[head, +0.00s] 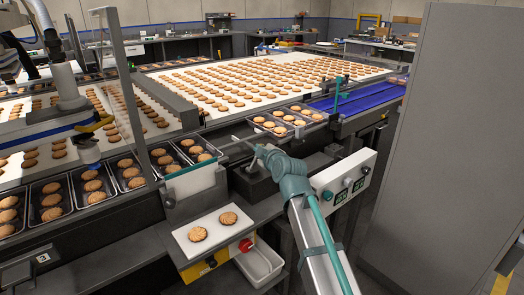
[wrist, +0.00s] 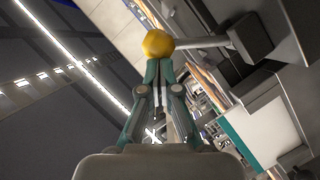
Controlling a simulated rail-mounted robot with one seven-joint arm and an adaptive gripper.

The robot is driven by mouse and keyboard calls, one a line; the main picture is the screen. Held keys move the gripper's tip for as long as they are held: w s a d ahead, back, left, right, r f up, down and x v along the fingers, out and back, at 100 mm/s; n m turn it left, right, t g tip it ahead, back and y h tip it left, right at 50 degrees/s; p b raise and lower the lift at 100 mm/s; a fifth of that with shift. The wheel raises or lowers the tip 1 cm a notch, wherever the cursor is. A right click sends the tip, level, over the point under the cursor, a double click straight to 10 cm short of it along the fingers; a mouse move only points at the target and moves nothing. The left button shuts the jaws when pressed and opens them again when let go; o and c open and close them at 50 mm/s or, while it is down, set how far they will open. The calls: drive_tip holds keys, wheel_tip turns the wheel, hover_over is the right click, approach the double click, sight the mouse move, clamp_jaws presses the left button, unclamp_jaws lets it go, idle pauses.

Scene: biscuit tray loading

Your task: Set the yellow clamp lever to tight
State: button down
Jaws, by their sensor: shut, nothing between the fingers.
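The yellow ball knob of the clamp lever (wrist: 158,43) shows in the wrist view, at top centre. A pale lever rod (wrist: 202,42) runs from it rightward to a dark block (wrist: 250,38). My gripper (wrist: 160,66) has its teal fingers together and empty, with the tips right at the knob's lower edge in the picture. I cannot tell whether they touch it. In the head view my gripper (head: 264,152) is over the rail area beside the tray line, and the yellow knob is not visible there. No tight marking is legible.
A tray of biscuits (head: 285,122) sits just beyond my gripper. A control box with knobs (head: 346,183) stands close at right. A white plate (head: 213,232) with two biscuits, a red button (head: 246,245) and a white bin (head: 262,262) are in front. A tall grey cabinet (head: 440,140) bounds the right.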

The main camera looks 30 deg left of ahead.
drive_tip(key=s+a+r+v, duration=0.1)
drive_tip(key=v, duration=1.2)
drive_tip(key=shift+s+a+r+p, duration=0.2)
drive_tip(key=shift+s+a+p, duration=0.15)
drive_tip(key=shift+s+a, duration=0.1)
drive_tip(key=shift+w, duration=0.1)
